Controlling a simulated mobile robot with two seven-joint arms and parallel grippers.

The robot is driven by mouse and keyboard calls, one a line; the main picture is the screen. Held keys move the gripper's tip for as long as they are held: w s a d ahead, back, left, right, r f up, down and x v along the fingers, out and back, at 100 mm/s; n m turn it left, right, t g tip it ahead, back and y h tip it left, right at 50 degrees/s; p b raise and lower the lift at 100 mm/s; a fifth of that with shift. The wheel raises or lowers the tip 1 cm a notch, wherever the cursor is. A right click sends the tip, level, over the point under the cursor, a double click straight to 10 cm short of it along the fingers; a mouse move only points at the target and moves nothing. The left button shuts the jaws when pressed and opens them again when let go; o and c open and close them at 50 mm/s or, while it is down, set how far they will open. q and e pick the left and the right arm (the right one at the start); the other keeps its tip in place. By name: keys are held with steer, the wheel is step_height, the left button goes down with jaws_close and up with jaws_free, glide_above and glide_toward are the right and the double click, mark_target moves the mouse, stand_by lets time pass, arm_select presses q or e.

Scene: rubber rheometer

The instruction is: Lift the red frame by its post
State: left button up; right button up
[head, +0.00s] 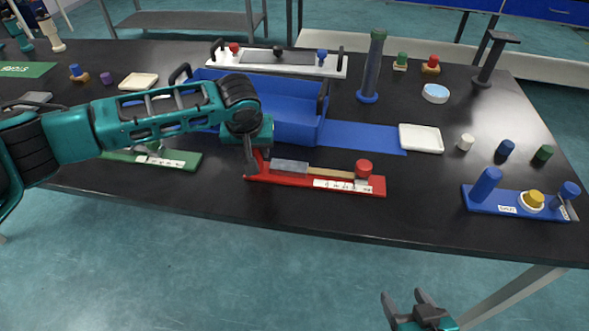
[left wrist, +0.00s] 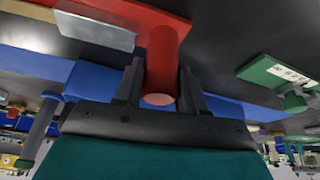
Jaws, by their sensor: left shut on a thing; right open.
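The red frame (head: 300,181) lies near the front edge of the black table, with a grey block and a tan strip on it and a red knob (head: 364,168) at its right end. Its post is at the left end, mostly hidden by my left gripper in the head view. In the left wrist view the red post (left wrist: 161,58) stands between the two fingers. My left gripper (head: 256,160) is shut on this post from above. I see no clear gap under the frame. My right gripper (head: 408,303) is open and empty, in front of the table.
A blue bin (head: 290,118) stands just behind the frame, beside a blue mat (head: 365,138). A green frame (head: 180,160) lies to the left, partly under my left arm. A blue frame (head: 510,204) lies at the right. The table between the red and blue frames is clear.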

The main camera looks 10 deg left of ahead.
arm_select(q)
jaws_close()
steer(key=shift+r, duration=0.1)
